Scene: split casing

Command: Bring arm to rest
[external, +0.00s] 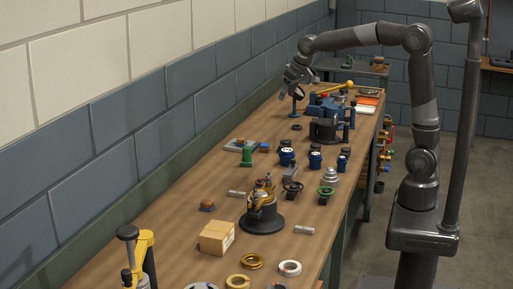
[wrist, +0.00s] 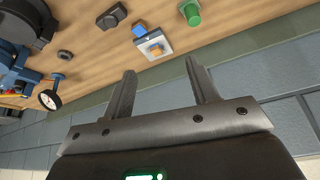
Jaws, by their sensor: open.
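My gripper (external: 291,82) is at the end of my raised arm, above the far part of the workbench near the wall in the external view. In the wrist view my gripper (wrist: 161,78) shows two separated grey fingers with nothing between them. The fingers point toward the wall-side edge of the wooden bench (wrist: 90,55). My arm is bent at the elbow and reaches left from its column, which stands on the floor right of the bench (external: 190,222).
Below the gripper stand a gauge (wrist: 49,99) and blue vise-like equipment (external: 325,106). A green cylinder (wrist: 190,13) and a white plate (wrist: 153,46) lie nearby. A cardboard box (external: 216,238) and a yellow-black fixture (external: 262,208) stand nearer. The block wall (external: 140,130) borders the bench.

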